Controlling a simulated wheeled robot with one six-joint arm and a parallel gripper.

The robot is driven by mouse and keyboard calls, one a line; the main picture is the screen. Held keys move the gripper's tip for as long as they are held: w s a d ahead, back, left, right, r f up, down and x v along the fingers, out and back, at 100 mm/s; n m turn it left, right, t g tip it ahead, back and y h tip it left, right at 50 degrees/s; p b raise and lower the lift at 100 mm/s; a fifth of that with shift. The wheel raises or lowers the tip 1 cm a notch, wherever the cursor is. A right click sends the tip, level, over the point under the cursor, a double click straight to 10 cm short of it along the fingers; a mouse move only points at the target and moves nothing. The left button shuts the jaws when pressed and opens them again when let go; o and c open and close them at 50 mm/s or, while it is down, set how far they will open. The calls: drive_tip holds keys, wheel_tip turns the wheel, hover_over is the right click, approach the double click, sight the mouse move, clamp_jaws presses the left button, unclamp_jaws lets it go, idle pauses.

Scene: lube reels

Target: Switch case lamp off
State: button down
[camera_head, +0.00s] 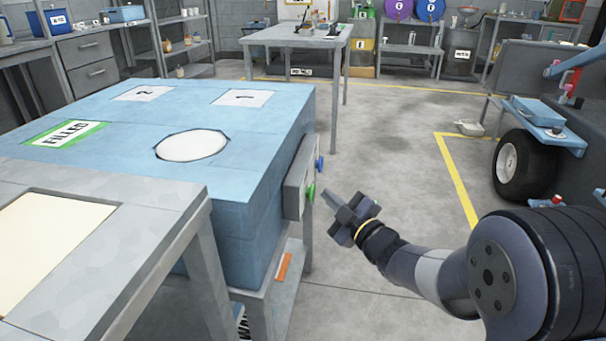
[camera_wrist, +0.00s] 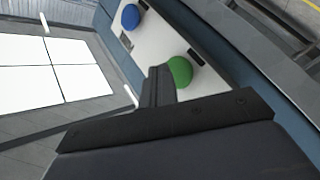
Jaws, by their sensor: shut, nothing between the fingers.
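A large blue case (camera_head: 235,235) stands on a grey stand, with a white round lamp panel (camera_head: 192,146) set in its top. A grey switch plate (camera_head: 299,178) is on the case's right side and carries a green button (camera_head: 311,192) and a blue button (camera_head: 319,163). In the wrist view the green button (camera_wrist: 179,72) is right by my fingertips and the blue button (camera_wrist: 131,17) is farther up. My gripper (camera_head: 328,194) is shut and empty, its tips pointing at the plate close to the green button. I cannot tell whether they touch it.
The case top has labels 1 (camera_head: 243,98), 2 (camera_head: 142,93) and a green-edged FILLED label (camera_head: 66,134). A grey table (camera_head: 120,220) stands at the front left. A wheel (camera_head: 525,165) is at the right. The floor between is clear.

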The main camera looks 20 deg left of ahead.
drive_tip(key=shift+w+d, duration=0.2)
drive_tip(key=shift+d, duration=0.7)
drive_tip(key=shift+w+d, duration=0.2)
drive_tip(key=shift+d, duration=0.65)
drive_tip(key=shift+w+d, duration=0.2)
drive_tip(key=shift+d, duration=0.7)
